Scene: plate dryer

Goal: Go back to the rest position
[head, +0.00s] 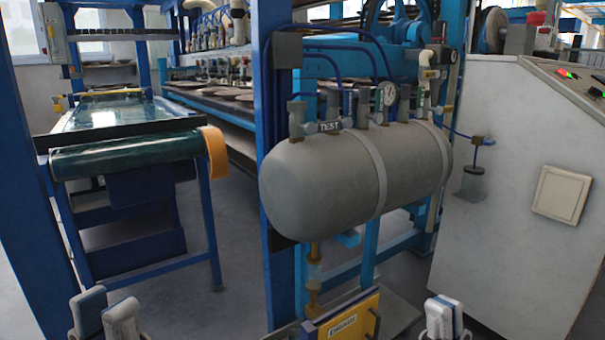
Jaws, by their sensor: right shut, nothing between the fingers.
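My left gripper (105,316) shows at the bottom left edge of the head view. Its two pale fingertips stand apart with a gap between them, and nothing is seen in it. My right gripper (444,314) shows at the bottom edge, right of the middle. Its fingertips are together and hold nothing. Both grippers point up into the picture, and only their finger ends show. Neither is seen touching anything.
A grey tank (325,180) with valves and a gauge hangs on blue posts ahead. Below it is a yellow box (350,318). A conveyor table (125,155) stands at left. A pale cabinet (515,230) with a square switch (562,194) stands at right.

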